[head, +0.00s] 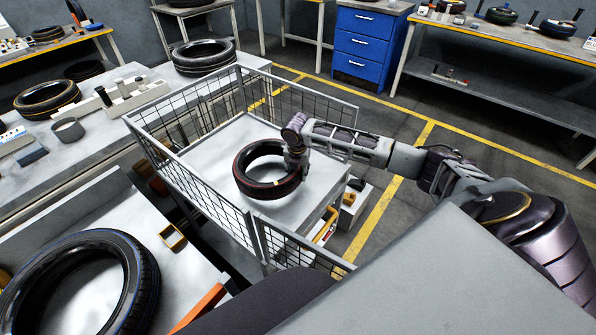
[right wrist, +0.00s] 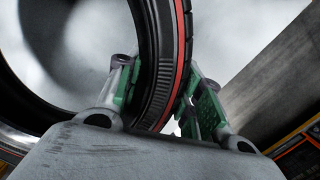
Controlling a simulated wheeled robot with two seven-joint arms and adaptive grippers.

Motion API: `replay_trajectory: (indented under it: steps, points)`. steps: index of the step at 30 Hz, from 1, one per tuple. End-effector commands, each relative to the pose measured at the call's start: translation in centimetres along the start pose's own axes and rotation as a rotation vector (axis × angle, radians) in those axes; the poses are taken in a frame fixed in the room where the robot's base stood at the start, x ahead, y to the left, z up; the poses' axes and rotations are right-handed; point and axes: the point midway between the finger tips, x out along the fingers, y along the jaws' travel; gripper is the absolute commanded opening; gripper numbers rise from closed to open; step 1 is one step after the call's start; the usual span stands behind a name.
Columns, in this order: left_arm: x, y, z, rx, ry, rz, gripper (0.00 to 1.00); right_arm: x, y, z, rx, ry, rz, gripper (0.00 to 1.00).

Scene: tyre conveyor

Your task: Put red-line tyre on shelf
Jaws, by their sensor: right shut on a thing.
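The red-line tyre (head: 268,184) is black with a thin red line and is at the white top shelf (head: 215,150) of a wire-sided cart. In the head view it lies nearly flat there; I cannot tell whether it touches the surface. My right gripper (head: 297,160) is at the tyre's right side. In the right wrist view my right gripper (right wrist: 158,98) has its green-padded fingers on both sides of the tyre's wall (right wrist: 165,50), shut on it. My left gripper does not show.
Wire mesh panels (head: 210,195) surround much of the cart's top. A blue-line tyre (head: 135,270) lies on a surface at the lower left. A yellow-line tyre (head: 47,98) and another tyre (head: 203,55) lie on the left bench. A blue drawer cabinet (head: 366,48) stands behind.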

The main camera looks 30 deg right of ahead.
Motion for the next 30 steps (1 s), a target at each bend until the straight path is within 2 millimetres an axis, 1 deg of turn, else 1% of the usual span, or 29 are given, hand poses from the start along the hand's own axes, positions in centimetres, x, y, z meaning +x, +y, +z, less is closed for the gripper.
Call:
replay_trajectory:
  steps: [2,9,12,21,22,26,27,30]
  points:
    - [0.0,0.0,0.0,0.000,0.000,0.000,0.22,0.3,0.2,0.0,0.000,-0.002,0.005,0.00]
    - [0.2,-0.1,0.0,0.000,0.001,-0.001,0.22,2.5,0.1,-0.3,0.001,-0.001,0.005,0.00]
    - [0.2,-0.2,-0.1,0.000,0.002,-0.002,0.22,3.1,0.1,-0.4,0.000,-0.001,0.005,0.00]
    - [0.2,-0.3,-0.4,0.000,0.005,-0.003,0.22,3.4,0.0,-0.5,-0.001,-0.001,0.003,0.00]
    - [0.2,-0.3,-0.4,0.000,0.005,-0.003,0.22,3.7,-0.2,-0.7,-0.002,0.002,-0.004,0.39]
    - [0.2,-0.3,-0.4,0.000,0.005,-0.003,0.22,3.6,-0.1,-0.7,-0.002,0.002,-0.003,0.56]
    - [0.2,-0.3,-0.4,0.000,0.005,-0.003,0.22,3.6,-0.1,-0.7,-0.001,0.001,-0.003,0.57]
    - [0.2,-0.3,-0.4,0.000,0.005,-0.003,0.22,3.6,-0.1,-0.6,-0.001,0.001,-0.002,0.57]
